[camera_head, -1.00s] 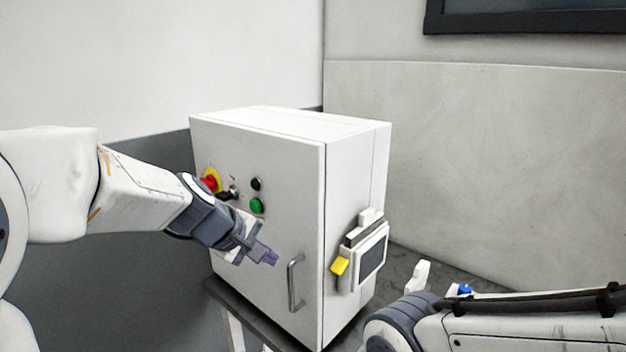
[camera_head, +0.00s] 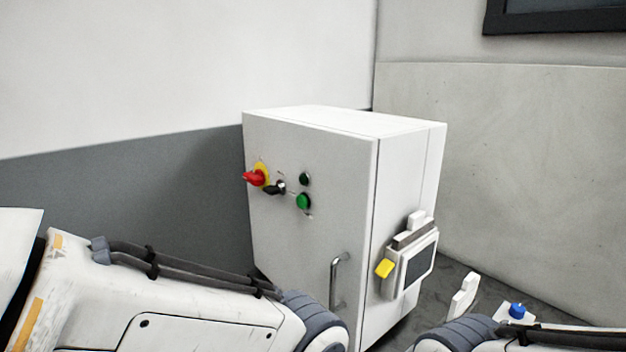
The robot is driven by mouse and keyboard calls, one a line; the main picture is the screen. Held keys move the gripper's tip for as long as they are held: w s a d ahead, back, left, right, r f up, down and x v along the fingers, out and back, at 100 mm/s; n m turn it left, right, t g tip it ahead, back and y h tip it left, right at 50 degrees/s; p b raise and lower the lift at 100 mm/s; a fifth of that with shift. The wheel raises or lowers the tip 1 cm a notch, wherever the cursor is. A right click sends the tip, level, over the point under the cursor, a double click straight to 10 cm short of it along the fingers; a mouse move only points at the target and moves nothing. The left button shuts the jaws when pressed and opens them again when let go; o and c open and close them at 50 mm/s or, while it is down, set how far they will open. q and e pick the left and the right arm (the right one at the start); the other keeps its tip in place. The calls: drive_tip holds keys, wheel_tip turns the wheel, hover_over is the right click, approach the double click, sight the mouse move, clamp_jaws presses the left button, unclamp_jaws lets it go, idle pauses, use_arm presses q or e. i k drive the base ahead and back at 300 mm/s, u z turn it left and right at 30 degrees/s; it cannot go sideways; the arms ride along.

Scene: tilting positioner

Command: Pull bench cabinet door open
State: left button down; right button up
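The white bench cabinet (camera_head: 315,150) stands in the middle of the head view. Its front door (camera_head: 300,238) looks shut, flush with the cabinet body. The silver bar handle (camera_head: 336,281) sits low near the door's right edge, with nothing seen holding it. My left arm reaches in from the lower left, in front of the cabinet's lower left part. My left gripper is out of view. My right arm's rounded joint shows at the bottom right. My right gripper is out of view.
The door carries a red knob on a yellow plate (camera_head: 257,176), a black switch and green buttons (camera_head: 303,201). A panel with a screen (camera_head: 414,265) and a yellow part hangs on the cabinet's right side. A blue button (camera_head: 517,310) is at the right. Walls stand behind.

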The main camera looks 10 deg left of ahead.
sight(325, 257)
drive_tip(key=u, duration=0.05)
drive_tip(key=k, duration=0.5)
drive_tip(key=u, duration=1.15)
drive_tip(key=i, duration=0.65)
drive_tip(key=z, duration=0.75)
